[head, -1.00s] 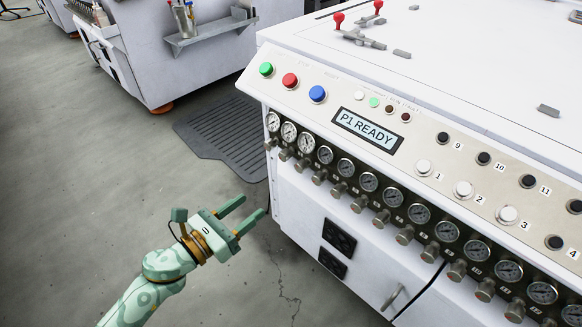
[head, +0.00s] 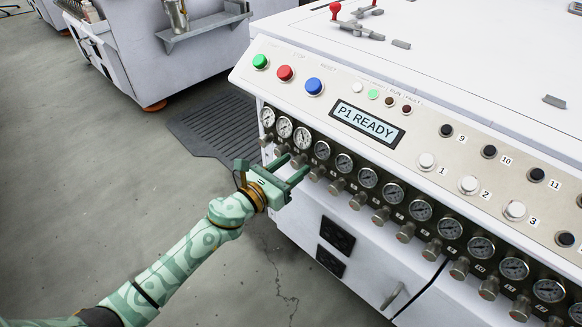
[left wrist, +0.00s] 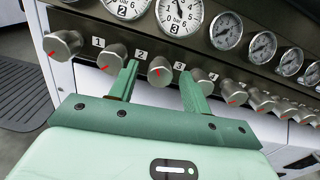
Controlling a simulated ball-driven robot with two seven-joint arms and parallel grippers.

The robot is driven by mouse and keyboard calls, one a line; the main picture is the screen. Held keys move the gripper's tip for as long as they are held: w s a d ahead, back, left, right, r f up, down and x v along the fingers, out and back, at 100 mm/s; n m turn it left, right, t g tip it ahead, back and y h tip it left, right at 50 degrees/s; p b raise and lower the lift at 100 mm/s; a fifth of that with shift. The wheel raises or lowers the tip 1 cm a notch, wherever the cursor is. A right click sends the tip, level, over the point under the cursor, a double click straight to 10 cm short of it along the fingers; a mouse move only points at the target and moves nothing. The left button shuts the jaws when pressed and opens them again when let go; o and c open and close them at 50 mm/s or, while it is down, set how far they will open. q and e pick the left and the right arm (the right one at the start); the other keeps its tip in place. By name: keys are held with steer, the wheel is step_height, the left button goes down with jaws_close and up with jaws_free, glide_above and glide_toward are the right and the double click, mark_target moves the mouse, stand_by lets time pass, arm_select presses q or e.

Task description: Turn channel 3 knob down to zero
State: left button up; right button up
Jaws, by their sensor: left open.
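The channel 3 knob (left wrist: 160,70) is a silver cylinder with a red mark, left of the label 3, on the dark strip of the white machine. It lies between the fingertips of my open left gripper (left wrist: 157,78) in the left wrist view, with no visible grip on it. The channel 3 gauge (left wrist: 179,14) is above it, partly cut off at the top. In the head view my left gripper (head: 296,165) reaches the left end of the knob row, by the knob (head: 299,160). Whether the fingers touch it I cannot tell. My right gripper is out of view.
Knob 2 (left wrist: 113,58) stands close left of my left finger. Knob 4 is partly hidden by the right finger. The display (head: 367,122) reads P1 READY. Green, red and blue buttons sit above the gauges.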

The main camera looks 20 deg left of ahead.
arm_select(q)
steer(key=shift+c, duration=0.6)
steer(key=c, duration=0.9)
